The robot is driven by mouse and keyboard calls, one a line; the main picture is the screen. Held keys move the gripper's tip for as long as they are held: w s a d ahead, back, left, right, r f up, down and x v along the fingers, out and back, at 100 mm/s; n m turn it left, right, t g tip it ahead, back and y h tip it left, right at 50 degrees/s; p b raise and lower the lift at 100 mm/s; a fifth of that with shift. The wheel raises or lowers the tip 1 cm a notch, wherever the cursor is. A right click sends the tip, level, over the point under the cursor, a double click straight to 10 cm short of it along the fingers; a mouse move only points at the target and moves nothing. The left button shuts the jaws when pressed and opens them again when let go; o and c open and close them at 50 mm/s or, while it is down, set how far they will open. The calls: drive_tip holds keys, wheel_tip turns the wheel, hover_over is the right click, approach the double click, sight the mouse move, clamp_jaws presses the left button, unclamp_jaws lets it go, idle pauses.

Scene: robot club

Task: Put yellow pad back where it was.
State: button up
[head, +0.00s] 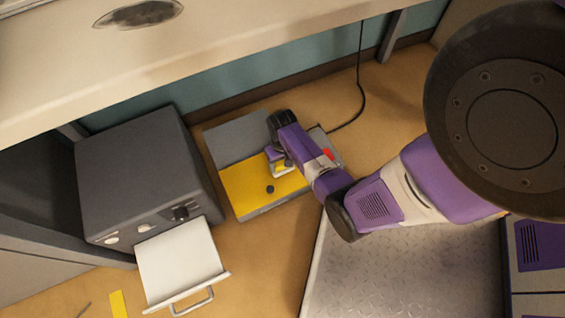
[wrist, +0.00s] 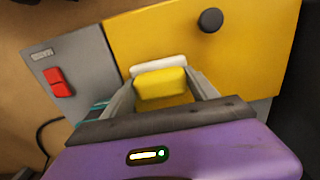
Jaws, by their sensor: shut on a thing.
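The yellow pad (wrist: 160,84) is a small yellow block with a white layer along its far side. My gripper (wrist: 160,90) is shut on it, one finger at each side, in the wrist view. In the head view my gripper (head: 283,166) is over a low box with a yellow top panel (head: 245,188), near its right part. The pad is over this yellow panel; I cannot tell whether it touches it. The panel bears a round black knob (wrist: 210,20), which also shows in the head view (head: 270,189).
A red switch (wrist: 57,82) sits on the box's grey end. A dark grey cabinet (head: 135,175) with knobs and an open white drawer (head: 180,262) stands at left. A yellow strip (head: 119,304) lies on the floor at bottom left. A black cable (head: 361,80) runs behind the box.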

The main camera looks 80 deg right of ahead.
drive_tip(key=o, duration=1.3)
drive_tip(key=shift+f, duration=0.1)
wheel_tip(320, 180, up, 12)
drive_tip(key=p, duration=0.7)
drive_tip(key=s+a+r+n+t+h, duration=0.2)
drive_tip(key=a+r+n+t, duration=0.1)
drive_tip(key=a, duration=0.5)
drive_tip(key=s+a+r+n+t+h, duration=0.15)
drive_tip(key=a+r+t, duration=0.25)
drive_tip(key=a, duration=0.4)
drive_tip(key=s+a+r+n+t+y, duration=0.1)
drive_tip(key=a+r+t, duration=0.1)
drive_tip(key=r, duration=0.7)
drive_tip(key=s+a+r+n+t+y, duration=0.1)
drive_tip(key=a+r, duration=0.4)
drive_tip(key=r, duration=0.5)
drive_tip(key=s+a+r+n+t+y, duration=0.1)
drive_tip(key=s+a+r+n+t, duration=0.2)
drive_tip(key=r, duration=0.6)
drive_tip(key=shift+s+a+r+t, duration=0.25)
drive_tip(key=shift+a+t, duration=0.15)
drive_tip(key=shift+t, duration=0.6)
